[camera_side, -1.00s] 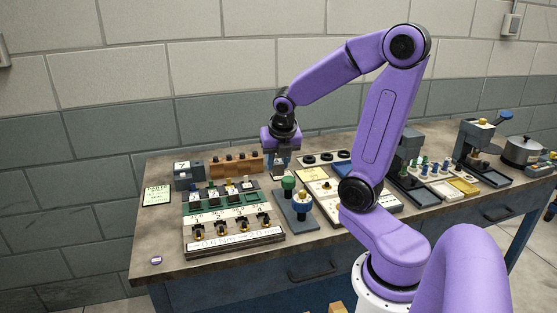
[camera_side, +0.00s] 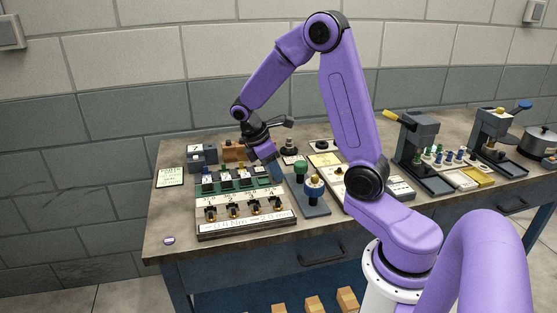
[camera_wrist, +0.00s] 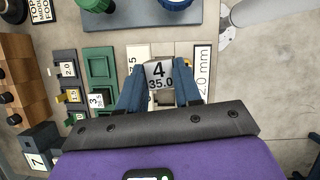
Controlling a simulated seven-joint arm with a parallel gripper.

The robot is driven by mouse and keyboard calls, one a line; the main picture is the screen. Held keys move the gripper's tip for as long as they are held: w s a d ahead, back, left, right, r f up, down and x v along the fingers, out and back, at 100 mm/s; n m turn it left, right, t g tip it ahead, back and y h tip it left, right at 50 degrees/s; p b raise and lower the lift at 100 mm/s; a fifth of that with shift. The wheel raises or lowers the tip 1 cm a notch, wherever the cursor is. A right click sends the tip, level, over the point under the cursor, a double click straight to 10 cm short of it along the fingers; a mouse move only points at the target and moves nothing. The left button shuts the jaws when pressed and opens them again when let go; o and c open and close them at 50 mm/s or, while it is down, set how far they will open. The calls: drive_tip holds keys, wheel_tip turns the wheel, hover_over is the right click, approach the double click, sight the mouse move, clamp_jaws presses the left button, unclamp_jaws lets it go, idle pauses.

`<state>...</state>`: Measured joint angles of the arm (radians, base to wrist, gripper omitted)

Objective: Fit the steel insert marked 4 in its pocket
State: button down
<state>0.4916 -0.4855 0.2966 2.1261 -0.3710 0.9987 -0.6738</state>
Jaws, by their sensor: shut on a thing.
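My gripper (camera_wrist: 158,88) is shut on the steel insert (camera_wrist: 159,73), a light grey block marked 4 and 35.0, held between blue fingers in the wrist view. In the side view my gripper (camera_side: 272,172) is tilted near the right end of the green holder (camera_side: 236,192); the insert cannot be made out there. In the wrist view an empty-looking square green pocket (camera_wrist: 99,66) lies left of the insert. Another block, marked 3 (camera_wrist: 97,101), sits in green below that pocket. I cannot tell how high the insert is above the bench.
A white numbered panel (camera_side: 247,227) with several black clamps stands in front of the green holder. Right of it is a dark stand with green and blue knobs (camera_side: 313,186). A grey box marked 7 (camera_wrist: 38,147) and a wooden block (camera_wrist: 17,84) are close by.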

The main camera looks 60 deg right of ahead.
drive_tip(key=shift+w+a+f+m, duration=0.1)
drive_tip(key=shift+a+f+m, duration=0.1)
drive_tip(key=shift+f+m, duration=0.4)
drive_tip(key=shift+f, duration=2.35)
drive_tip(key=shift+f, duration=0.75)
idle(3.2)
drive_tip(key=shift+r, duration=0.25)
idle(0.7)
